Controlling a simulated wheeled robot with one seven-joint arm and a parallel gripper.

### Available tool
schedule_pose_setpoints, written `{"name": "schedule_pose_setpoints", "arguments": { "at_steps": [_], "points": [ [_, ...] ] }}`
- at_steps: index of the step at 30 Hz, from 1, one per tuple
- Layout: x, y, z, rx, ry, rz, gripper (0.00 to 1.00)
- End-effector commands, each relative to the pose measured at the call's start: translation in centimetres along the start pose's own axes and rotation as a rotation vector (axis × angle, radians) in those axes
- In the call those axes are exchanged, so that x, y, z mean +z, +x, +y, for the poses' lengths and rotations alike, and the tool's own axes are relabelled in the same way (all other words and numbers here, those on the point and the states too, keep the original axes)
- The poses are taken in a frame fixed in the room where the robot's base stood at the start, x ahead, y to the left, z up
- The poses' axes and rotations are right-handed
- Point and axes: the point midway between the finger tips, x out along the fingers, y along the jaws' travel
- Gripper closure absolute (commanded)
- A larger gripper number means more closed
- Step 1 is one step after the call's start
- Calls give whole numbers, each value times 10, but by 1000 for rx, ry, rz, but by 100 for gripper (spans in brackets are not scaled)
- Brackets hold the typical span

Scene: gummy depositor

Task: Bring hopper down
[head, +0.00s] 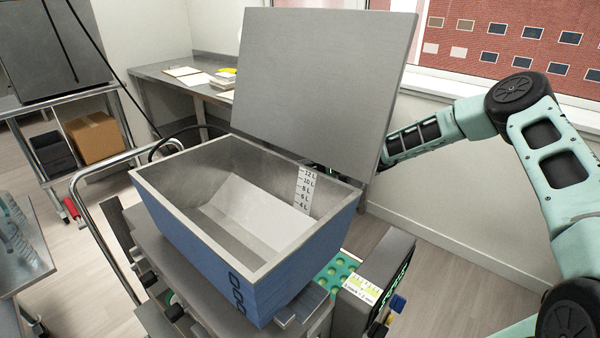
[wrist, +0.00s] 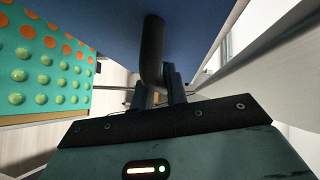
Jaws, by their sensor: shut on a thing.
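The hopper (head: 262,262) is an open metal bin with blue outer sides and a litre scale inside. It stands upright over the depositor, with its grey lid (head: 322,75) raised. Its inside looks empty. In the wrist view its blue side (wrist: 100,15) fills the top, and a dark bent handle (wrist: 152,40) comes down from it. My gripper (wrist: 158,88) is shut on this handle's lower end. In the head view my arm reaches in from the right, and my gripper is hidden behind the lid and hopper. I cannot tell the gap beneath the hopper.
A green mould tray with round cavities (head: 340,268) lies below the hopper's right side; it also shows in the wrist view (wrist: 45,75). A control box (head: 380,285) stands beside it. A rail (head: 90,205) runs left. A bench (head: 180,80) stands behind. Floor is clear at right.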

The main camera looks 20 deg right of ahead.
Motion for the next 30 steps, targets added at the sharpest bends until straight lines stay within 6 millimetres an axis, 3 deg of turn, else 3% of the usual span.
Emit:
{"name": "schedule_pose_setpoints", "arguments": {
  "at_steps": [1,9,10,12,30],
  "points": [
    [7,7,-8,-12,-8,-20,100],
    [7,8,-9,-8,-10,-18,100],
    [7,8,-9,-8,-10,-18,83],
    [7,7,-8,-7,-9,-18,64],
    [4,4,-5,0,-9,-8,64]
  ]
}}
